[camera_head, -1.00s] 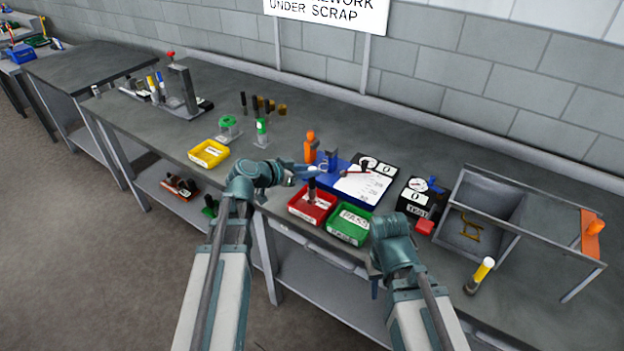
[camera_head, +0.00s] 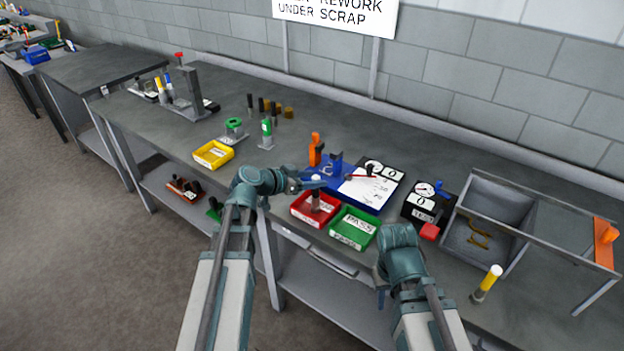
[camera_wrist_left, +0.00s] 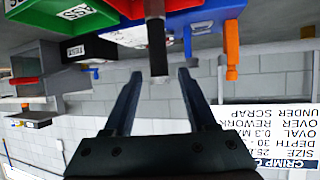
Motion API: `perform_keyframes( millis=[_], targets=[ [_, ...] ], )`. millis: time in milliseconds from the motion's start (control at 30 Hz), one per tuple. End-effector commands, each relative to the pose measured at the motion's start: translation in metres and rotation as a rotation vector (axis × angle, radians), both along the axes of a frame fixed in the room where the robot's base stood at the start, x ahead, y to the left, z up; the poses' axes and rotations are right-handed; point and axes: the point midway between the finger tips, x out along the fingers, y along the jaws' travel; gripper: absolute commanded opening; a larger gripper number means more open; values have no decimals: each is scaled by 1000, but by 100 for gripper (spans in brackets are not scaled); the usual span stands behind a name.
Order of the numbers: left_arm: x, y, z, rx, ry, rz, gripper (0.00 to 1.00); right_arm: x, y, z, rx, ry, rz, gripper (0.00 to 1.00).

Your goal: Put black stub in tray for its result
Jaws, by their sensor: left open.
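The black stub (camera_head: 316,203) stands about upright in the red tray (camera_head: 303,219); its top looks pale in the head view. My left gripper (camera_head: 312,185) is open at the stub's upper end, over the red tray's back edge. In the left wrist view, which is upside down, the stub (camera_wrist_left: 157,45) shows between and just beyond the two spread fingers (camera_wrist_left: 158,78). The green tray (camera_head: 352,228), labelled PASS, is right of the red one. A yellow tray (camera_head: 213,155) sits further left. My right gripper (camera_head: 382,292) hangs low at the bench front; its fingers are unclear.
Behind the trays are a blue tray (camera_head: 362,206) with a white sheet, an orange-handled tool (camera_head: 315,150) and a black gauge box (camera_head: 425,205). An open grey frame (camera_head: 483,205) stands right.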

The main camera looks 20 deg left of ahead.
Motion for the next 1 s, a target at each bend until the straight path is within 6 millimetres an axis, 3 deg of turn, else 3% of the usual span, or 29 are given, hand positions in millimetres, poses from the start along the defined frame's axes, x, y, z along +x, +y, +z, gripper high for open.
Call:
perform_keyframes(
  millis=[167,700,1000],
  targets=[
    [-6,4,8,0,0,2,57,0,0,8,0,0,0,35],
    [-79,54,51,0,0,2,57,0,0,51,0,0,0,35],
    [-89,62,55,0,0,0,57,0,0,55,0,0,0,35]
  ],
)
